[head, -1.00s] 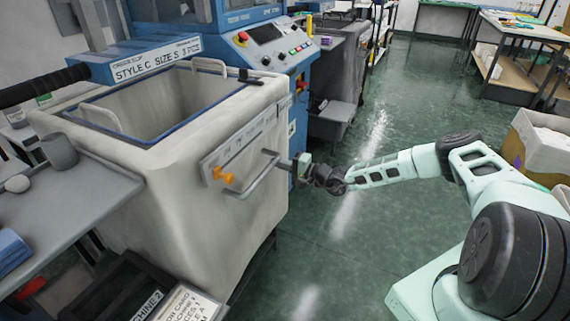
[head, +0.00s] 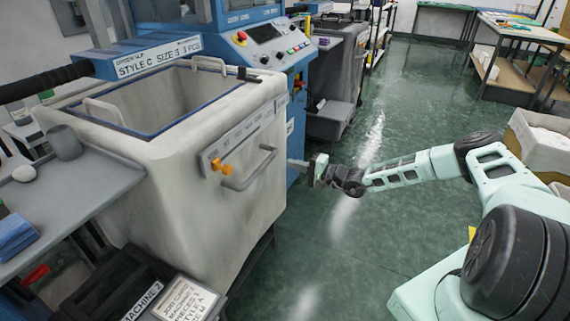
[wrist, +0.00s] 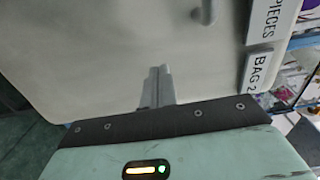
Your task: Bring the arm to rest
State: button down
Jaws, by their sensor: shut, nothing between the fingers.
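My gripper (head: 297,162) is at the end of my mint-green arm, to the right of a large off-white bin (head: 190,190). Its fingers are together and empty, pointing at the bin's side, with a small gap to the bin's grey handle (head: 250,168). In the wrist view the closed fingers (wrist: 158,84) stand against the pale bin wall (wrist: 90,50). An orange knob (head: 221,168) sits on the bin's front plate, left of the handle.
A blue machine (head: 262,45) with a button panel stands behind the bin. A grey table (head: 70,195) is at the left. The green floor (head: 390,110) between is open.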

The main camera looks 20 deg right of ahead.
jog(key=v, duration=0.7)
jog(key=s+a+r+n+g+p, duration=0.1)
jog(key=s+a+r+n+g, duration=0.35)
jog(key=a, duration=0.35)
jog(key=s+a+r+n+g+p, duration=0.25)
jog(key=s+a+r+g, duration=0.3)
jog(key=a, duration=0.35)
jog(key=s+a+r+n+g, duration=0.4)
jog(key=a+n+g, duration=0.15)
jog(key=a, duration=0.25)
jog(key=s+r+n+h+p, duration=0.2)
jog(key=s+r+h, duration=0.3)
jog(key=s+r, duration=0.4)
jog(key=s+a+r+n+t+h+p, duration=0.1)
jog(key=s+r+n+h+p, duration=0.2)
jog(key=s+r, duration=0.6)
jog(key=s+h, duration=0.2)
jog(key=s, duration=0.4)
jog(key=shift+s, duration=0.4)
